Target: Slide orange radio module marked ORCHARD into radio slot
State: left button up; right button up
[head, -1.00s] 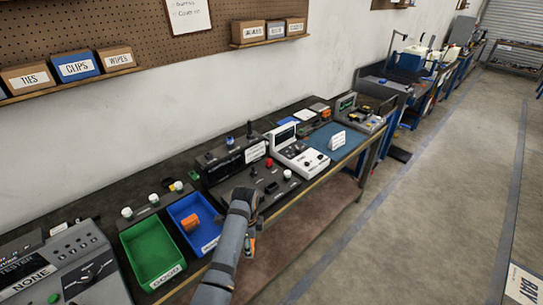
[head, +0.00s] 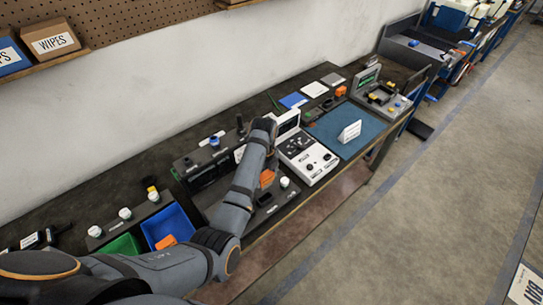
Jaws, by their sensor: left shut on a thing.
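My left arm reaches in from the lower left over the bench, its wrist bent down. My left gripper (head: 269,164) hangs below the wrist, partly hidden by the arm, and is shut on an orange module (head: 267,179). Any marking on this module is too small to read. Another orange block (head: 166,242) lies in the blue bin (head: 176,226), and another small orange block (head: 340,91) sits at the back of the bench. A grey device with a screen and open bays (head: 382,97) stands at the far right; I cannot tell which opening is the radio slot. My right gripper is out of view.
A white console with knobs (head: 305,157) stands right of my gripper. Beyond it lies a blue mat (head: 335,125) with a white sign (head: 349,132). A green bin (head: 124,245) is at the left. Open floor (head: 400,220) lies in front of the bench.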

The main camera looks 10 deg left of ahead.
aim_at(264, 188)
pick_arm(q)
jog(key=shift+w+r, duration=0.1)
jog(key=s, duration=0.1)
jog(key=s+r, duration=0.1)
jog(key=shift+s, duration=0.4)
jog(key=f, duration=0.2)
jog(key=w+f+b, duration=0.1)
jog(key=f, duration=0.1)
jog(key=shift+w+f, duration=0.1)
jog(key=shift+w, duration=0.1)
jog(key=shift+s+a+f+b, duration=0.1)
jog(key=shift+s+f+b, duration=0.05)
jog(key=shift+f+b, duration=0.2)
jog(key=shift+s+f, duration=0.1)
jog(key=shift+f, duration=0.45)
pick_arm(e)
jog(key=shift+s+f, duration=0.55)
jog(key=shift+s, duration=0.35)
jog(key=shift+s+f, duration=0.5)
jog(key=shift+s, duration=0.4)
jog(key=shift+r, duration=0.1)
